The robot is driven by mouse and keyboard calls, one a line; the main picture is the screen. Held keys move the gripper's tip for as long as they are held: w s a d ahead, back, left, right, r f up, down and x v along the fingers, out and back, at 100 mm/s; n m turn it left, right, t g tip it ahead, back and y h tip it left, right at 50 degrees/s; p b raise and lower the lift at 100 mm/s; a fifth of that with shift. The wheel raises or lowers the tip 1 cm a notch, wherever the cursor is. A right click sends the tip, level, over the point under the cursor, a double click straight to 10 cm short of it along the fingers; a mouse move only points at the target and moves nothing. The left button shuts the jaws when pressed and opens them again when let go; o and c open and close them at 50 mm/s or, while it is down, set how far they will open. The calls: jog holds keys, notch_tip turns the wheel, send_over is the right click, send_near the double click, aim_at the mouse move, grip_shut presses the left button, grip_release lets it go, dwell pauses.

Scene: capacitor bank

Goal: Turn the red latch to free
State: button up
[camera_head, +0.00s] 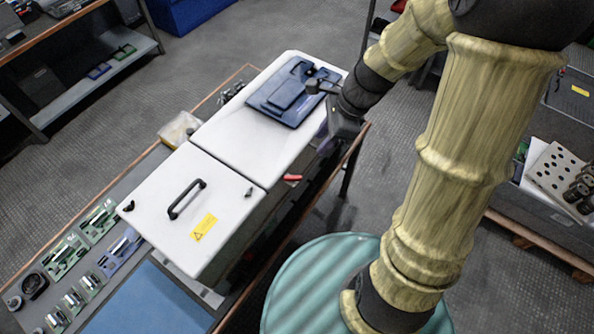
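The red latch (292,178) is a small red piece at the right side of the white cabinet (236,124), near the seam between its two lids. My gripper (327,141) is at the cabinet's right side, above and to the right of the red latch in the picture. It looks apart from the latch. Its fingers are dark and small here, so I cannot tell whether they are open or shut. Nothing held can be made out.
The near lid has a black handle (187,199) and a yellow label (204,227). A dark blue case (293,91) lies on the far lid. Small modules and a blue mat (150,303) are on the bench. A teal round top (315,290) stands in front.

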aim_at(294, 177)
jog(key=x, duration=1.6)
jog(key=shift+s+f+p, duration=0.15)
jog(key=shift+f+p, duration=0.1)
jog(key=shift+p, duration=0.1)
jog(key=shift+c, duration=0.4)
grip_shut()
